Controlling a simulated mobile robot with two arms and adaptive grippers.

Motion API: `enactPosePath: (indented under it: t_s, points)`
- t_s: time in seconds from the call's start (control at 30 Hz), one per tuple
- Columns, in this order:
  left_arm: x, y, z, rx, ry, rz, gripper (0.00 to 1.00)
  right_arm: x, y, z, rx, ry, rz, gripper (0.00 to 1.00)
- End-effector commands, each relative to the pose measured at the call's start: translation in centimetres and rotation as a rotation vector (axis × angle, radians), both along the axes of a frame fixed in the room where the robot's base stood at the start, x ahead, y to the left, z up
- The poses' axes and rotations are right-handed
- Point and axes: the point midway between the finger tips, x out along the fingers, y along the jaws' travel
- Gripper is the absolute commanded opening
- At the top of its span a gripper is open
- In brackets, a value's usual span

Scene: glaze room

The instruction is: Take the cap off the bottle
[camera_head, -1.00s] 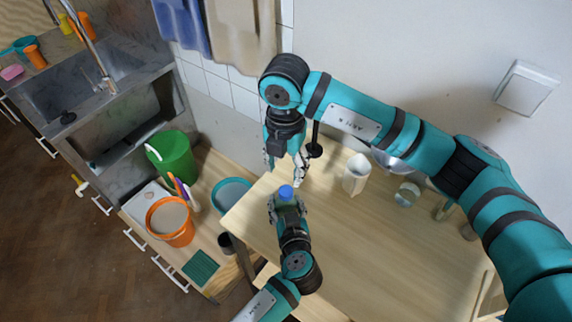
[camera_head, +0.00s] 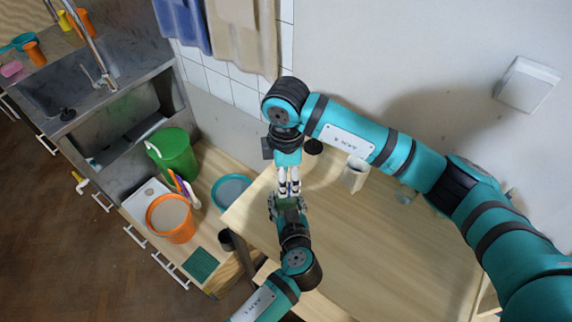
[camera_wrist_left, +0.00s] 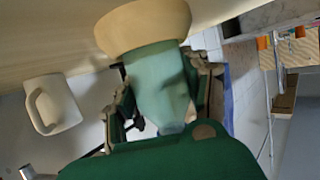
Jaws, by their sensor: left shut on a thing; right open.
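The bottle shows in the left wrist view as a pale teal body (camera_wrist_left: 158,85) with a beige end, between the fingers of my left gripper (camera_wrist_left: 163,98). In the head view my left gripper (camera_head: 289,205) is shut on the bottle above the table's near-left corner. My right gripper (camera_head: 289,188) is open and points down, directly over the bottle's top. Its pale fingers come down around where the cap is. The cap is hidden, and I cannot tell whether the fingers touch it.
The table (camera_head: 380,250) is mostly clear. A green bucket (camera_head: 174,155) and an orange bucket (camera_head: 170,222) stand on the lower counter at left.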

Motion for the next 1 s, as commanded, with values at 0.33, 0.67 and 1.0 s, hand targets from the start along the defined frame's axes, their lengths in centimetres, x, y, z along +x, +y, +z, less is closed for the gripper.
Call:
enactPosePath:
  t_s: [0.33, 0.67, 1.0]
  points:
    - [0.0, 0.0, 0.0, 0.000, 0.000, 0.000, 0.00, 0.0, 0.0, -3.2, -0.001, 0.000, 0.001, 0.51]
    - [0.0, 0.0, 0.0, 0.000, 0.000, 0.000, 0.00, 0.0, 0.0, -3.3, -0.001, 0.000, 0.002, 0.40]
    - [0.0, 0.0, 0.0, 0.000, 0.000, 0.000, 0.00, 0.0, 0.0, -3.2, -0.001, 0.000, 0.002, 0.00]
